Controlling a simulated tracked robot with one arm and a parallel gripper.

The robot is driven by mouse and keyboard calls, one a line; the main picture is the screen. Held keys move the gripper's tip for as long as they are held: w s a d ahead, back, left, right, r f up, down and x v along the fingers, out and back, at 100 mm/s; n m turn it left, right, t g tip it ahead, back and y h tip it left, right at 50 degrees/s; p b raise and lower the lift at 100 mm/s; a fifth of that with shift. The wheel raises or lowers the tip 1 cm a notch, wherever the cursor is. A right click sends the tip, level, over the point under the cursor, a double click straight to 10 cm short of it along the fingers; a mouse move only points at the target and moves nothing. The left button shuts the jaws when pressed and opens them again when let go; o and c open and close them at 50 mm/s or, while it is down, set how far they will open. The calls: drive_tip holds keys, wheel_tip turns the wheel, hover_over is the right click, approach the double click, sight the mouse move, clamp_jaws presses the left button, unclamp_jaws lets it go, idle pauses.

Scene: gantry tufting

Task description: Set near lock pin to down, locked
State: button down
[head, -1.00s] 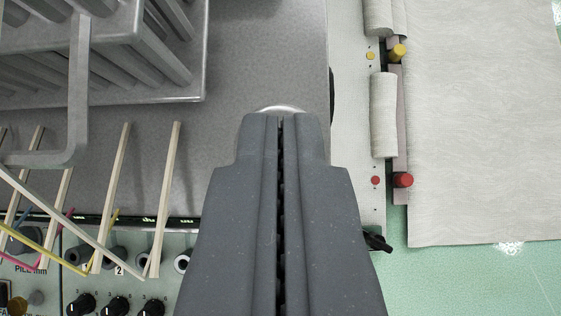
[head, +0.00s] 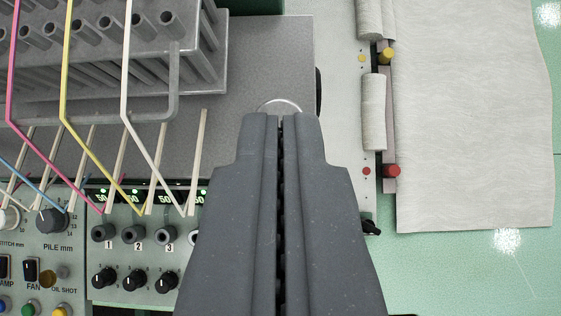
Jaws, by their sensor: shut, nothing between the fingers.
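My gripper (head: 280,118) is shut and empty in the middle of the head view, pointing up the picture over the grey bed. To its right, a pale plate carries a red knob (head: 391,171) at its near end and a yellow knob (head: 386,56) further up. A small red dot and a small yellow dot mark the plate beside them. A black part (head: 372,228) sticks out at the plate's near end. Which of these is the near lock pin, and whether it is up or down, I cannot tell. My gripper is apart from all of them.
A control panel (head: 140,255) with black dials and numbered sockets lies at the lower left. Coloured yarns and thin pale rods rise above it, below a grey tube rack (head: 215,85). Pale cloth (head: 470,120) hangs at the right. The grey bed (head: 265,60) ahead is clear.

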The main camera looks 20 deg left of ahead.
drive_tip(key=v, duration=0.6)
drive_tip(key=shift+s+r+b, duration=0.15)
drive_tip(key=shift+s+b, duration=0.05)
drive_tip(key=shift+b, duration=0.25)
drive_tip(key=s+r+t+b, duration=0.6)
drive_tip(key=s+r+b, duration=0.3)
drive_tip(key=s, duration=0.7)
wheel_tip(320, 180, up, 3)
drive_tip(key=shift+s+a+r+t, duration=0.1)
drive_tip(key=shift+s+a+t, duration=0.15)
drive_tip(key=shift+t, duration=0.15)
